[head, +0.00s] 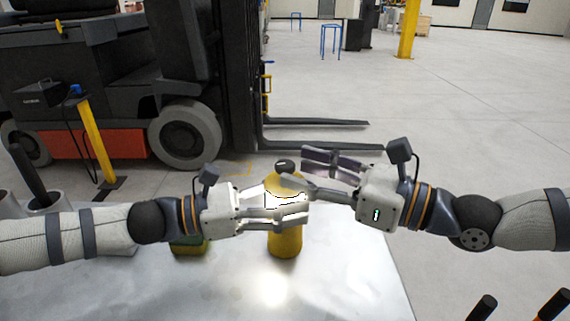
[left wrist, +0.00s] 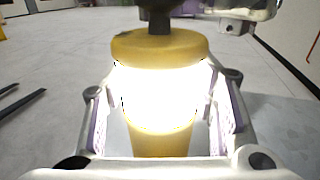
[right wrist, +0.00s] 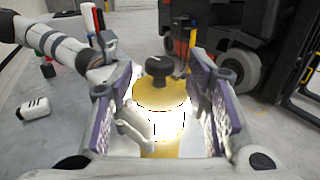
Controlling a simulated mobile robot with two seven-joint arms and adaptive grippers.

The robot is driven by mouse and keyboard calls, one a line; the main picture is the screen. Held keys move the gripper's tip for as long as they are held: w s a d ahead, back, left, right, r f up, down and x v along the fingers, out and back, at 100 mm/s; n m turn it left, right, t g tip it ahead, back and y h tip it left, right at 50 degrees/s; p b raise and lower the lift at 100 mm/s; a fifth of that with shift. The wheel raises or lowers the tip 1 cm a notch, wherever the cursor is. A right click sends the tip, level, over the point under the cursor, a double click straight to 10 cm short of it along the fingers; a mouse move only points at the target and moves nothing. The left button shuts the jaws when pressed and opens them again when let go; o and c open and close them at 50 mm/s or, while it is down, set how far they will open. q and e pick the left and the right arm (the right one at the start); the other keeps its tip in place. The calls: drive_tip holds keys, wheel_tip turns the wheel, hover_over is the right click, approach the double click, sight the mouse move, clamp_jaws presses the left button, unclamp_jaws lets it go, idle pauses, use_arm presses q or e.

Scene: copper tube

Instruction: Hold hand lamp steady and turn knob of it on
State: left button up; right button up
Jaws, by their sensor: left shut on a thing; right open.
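The hand lamp (head: 285,243) is yellow with a bright, glowing middle band and stands upright on the table. Its dark knob (head: 284,165) is on top; it also shows in the right wrist view (right wrist: 158,68). My left gripper (head: 306,207) is shut on the lamp around its glowing band, and the left wrist view shows the lamp (left wrist: 160,48) between its fingers. My right gripper (head: 292,165) is open, with its fingers close to the knob at the lamp's top. In the right wrist view the lamp and knob lie between the spread fingers, and contact is not clear.
The white table (head: 345,275) has free room in front and to the right. A yellow and green sponge-like block (head: 189,245) lies behind my left arm. Grey cylindrical containers (head: 45,203) stand at the left. A forklift (head: 185,110) is parked beyond the table.

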sight(292, 169)
drive_tip(key=shift+x, duration=2)
clamp_jaws()
drive_tip(key=shift+s+a+r+m+t+h, duration=0.15)
drive_tip(key=shift+m+t+h, duration=0.55)
drive_tip(key=shift+t, duration=0.3)
use_arm(q)
drive_tip(key=shift+o, duration=0.2)
use_arm(e)
drive_tip(key=shift+m+t+h, duration=0.8)
drive_tip(key=shift+t, duration=0.2)
use_arm(q)
drive_tip(key=shift+c, duration=0.2)
use_arm(e)
unclamp_jaws()
